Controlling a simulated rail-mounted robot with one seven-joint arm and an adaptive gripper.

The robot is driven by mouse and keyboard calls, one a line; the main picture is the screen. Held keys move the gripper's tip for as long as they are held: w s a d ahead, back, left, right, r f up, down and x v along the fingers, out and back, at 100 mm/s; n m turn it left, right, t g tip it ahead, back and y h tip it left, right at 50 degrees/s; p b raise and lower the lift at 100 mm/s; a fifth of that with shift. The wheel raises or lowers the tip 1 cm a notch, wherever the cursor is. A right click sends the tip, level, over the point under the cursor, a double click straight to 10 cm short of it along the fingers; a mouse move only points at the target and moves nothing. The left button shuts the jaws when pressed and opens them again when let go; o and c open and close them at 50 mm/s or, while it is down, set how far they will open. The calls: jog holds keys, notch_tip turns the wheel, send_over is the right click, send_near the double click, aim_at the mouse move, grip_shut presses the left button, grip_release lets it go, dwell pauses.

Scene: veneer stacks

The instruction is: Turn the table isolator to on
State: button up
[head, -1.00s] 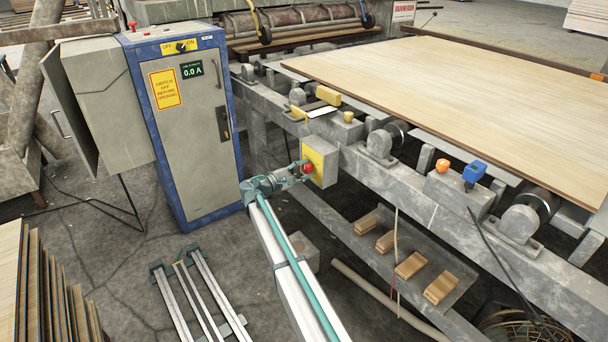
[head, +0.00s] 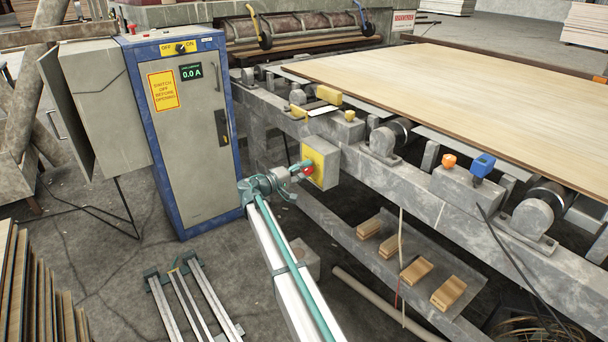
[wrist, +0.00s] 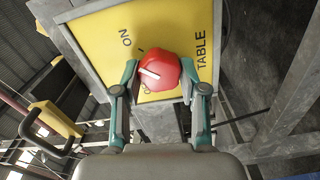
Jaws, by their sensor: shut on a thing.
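The table isolator is a red knob (wrist: 160,70) on a yellow plate (wrist: 95,30) marked TABLE in the wrist view. Its white pointer line lies towards the left, between the ON mark and a partly hidden label starting with O. My gripper (wrist: 160,85) has one teal finger on each side of the knob and is shut on it. In the head view, the yellow-faced isolator box (head: 322,150) is fixed to the side of the grey conveyor frame (head: 350,165). My gripper (head: 303,170) reaches it from the left and partly hides the knob.
A blue-edged cabinet (head: 190,120) with its own OFF/ON switch (head: 180,48) stands at left. A large veneer sheet (head: 450,85) lies on the rollers. Wood blocks (head: 415,270) rest on the lower shelf. Metal rails (head: 190,300) lie on the floor.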

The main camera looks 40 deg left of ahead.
jog(key=shift+m, duration=0.3)
jog(key=o, duration=1.2)
jog(key=shift+c, duration=0.2)
jog(key=v, duration=1.2)
